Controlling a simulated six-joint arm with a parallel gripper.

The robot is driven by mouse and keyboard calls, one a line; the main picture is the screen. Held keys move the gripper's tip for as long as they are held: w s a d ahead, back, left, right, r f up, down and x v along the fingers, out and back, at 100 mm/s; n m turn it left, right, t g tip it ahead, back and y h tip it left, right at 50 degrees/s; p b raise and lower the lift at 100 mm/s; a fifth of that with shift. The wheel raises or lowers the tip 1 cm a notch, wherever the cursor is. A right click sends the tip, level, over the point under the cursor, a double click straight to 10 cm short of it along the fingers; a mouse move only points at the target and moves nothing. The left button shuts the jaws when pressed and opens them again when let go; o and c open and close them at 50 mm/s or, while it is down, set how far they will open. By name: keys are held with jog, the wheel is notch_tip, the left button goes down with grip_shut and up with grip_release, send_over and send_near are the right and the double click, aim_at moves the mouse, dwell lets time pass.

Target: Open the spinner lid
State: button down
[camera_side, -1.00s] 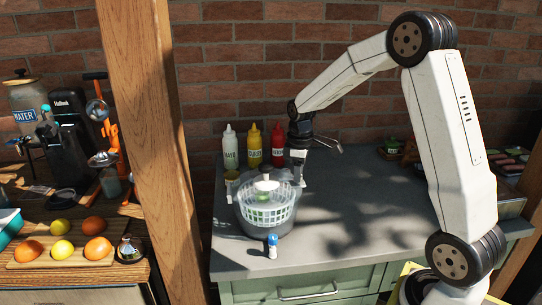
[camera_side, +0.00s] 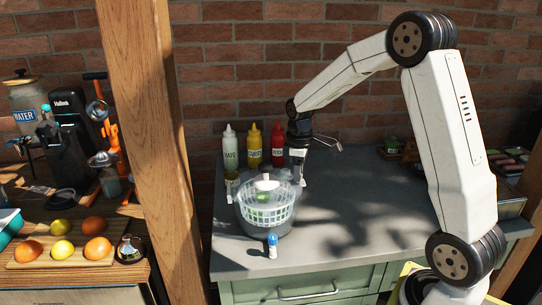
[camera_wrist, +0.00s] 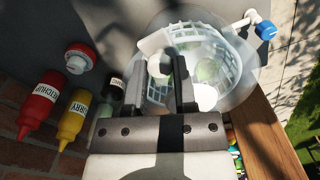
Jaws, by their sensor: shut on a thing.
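In the side view my gripper (camera_side: 297,180) points down at the spinner's right edge. In the wrist view my gripper (camera_wrist: 160,66) has its two dark fingers over the lid, shut on part of it. The fingers partly hide the basket, and the exact grip spot is unclear. The lid's edge is hard to see in the side view.
A wooden post (camera_side: 160,140) rises at left. The counter (camera_side: 370,215) is clear to the right.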

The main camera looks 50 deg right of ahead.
jog(key=shift+w+a+r+h, duration=0.15)
jog(key=shift+r, duration=0.3)
jog(key=shift+w+a+r+h, duration=0.1)
jog(key=shift+r+h, duration=0.05)
jog(key=shift+r, duration=0.25)
jog(key=w+a+r+g+h, duration=0.1)
jog(key=r, duration=0.2)
jog(key=w+a+r+g+h, duration=0.3)
jog(key=r+g, duration=0.1)
jog(key=r, duration=0.1)
jog(key=shift+w+a+r, duration=0.15)
jog(key=shift+r, duration=0.15)
jog(key=shift+w+a+r+g+h, duration=0.7)
jog(key=shift+w+a+r+h, duration=0.1)
jog(key=shift+r+h, duration=0.1)
jog(key=shift+c, duration=2.1)
grip_release()
